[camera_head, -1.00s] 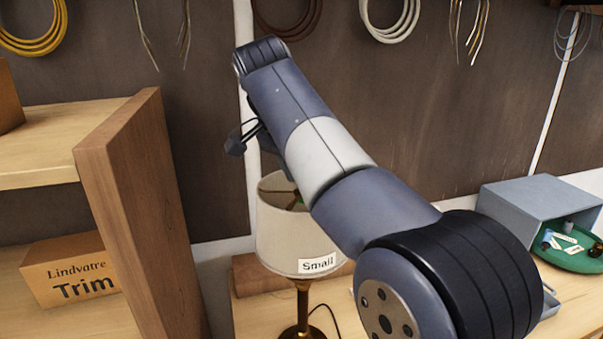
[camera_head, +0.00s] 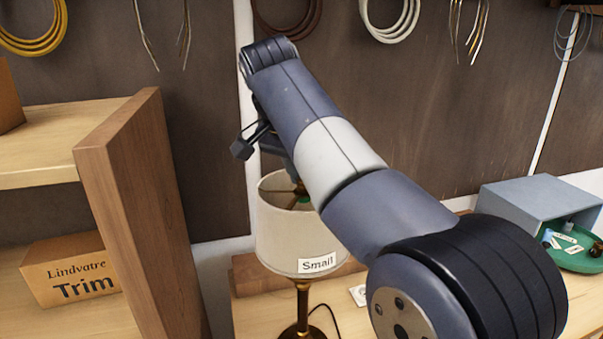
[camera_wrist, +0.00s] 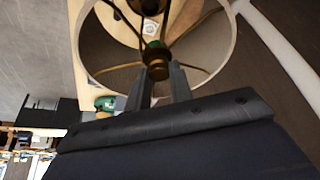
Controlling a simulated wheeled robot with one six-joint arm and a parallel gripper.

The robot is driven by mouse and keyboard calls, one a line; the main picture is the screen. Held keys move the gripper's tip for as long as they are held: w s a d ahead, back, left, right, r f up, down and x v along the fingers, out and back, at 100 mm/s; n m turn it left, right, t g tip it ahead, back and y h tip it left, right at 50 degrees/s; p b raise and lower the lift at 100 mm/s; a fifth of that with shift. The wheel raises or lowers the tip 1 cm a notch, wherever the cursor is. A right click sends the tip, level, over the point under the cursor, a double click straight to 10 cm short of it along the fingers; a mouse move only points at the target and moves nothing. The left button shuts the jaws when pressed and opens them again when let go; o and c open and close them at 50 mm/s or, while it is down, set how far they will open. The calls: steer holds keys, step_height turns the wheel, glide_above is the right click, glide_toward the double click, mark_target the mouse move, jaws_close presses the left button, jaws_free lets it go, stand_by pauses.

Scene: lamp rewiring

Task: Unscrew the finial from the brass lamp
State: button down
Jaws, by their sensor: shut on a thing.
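The brass lamp (camera_head: 303,299) stands upright on the bench, with a cream shade (camera_head: 285,240) labelled "Small". In the wrist view I look into the top of the shade (camera_wrist: 88,62), where brass spokes meet at a hub with a green part (camera_wrist: 153,45). My gripper (camera_wrist: 159,75) is at this hub, its fingers shut on the small brass finial (camera_wrist: 157,68). The fingers hide part of the finial. In the head view my arm covers most of the gripper and the right part of the shade top.
A wooden shelf panel (camera_head: 140,220) stands left of the lamp, with a "Lindvatre Trim" box (camera_head: 70,272) on the shelf. A grey-blue box (camera_head: 535,205) and a green tray (camera_head: 580,258) with small items stand at right. Wire coils (camera_head: 390,20) hang on the wall behind.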

steer(key=n+y, duration=0.1)
steer(key=n, duration=0.1)
steer(key=n+t+y, duration=0.1)
steer(key=n, duration=0.2)
steer(key=shift+s+d, duration=0.1)
steer(key=shift+d, duration=0.05)
steer(key=shift+n, duration=0.7)
steer(key=n+y, duration=0.1)
steer(key=n, duration=0.2)
steer(key=shift+d+n+y, duration=0.1)
steer(key=shift+n+y, duration=0.2)
steer(key=shift+y, duration=0.1)
steer(key=n, duration=0.2)
steer(key=n+y, duration=0.1)
steer(key=n, duration=0.1)
steer(key=shift+g+y, duration=0.3)
steer(key=shift+n, duration=0.4)
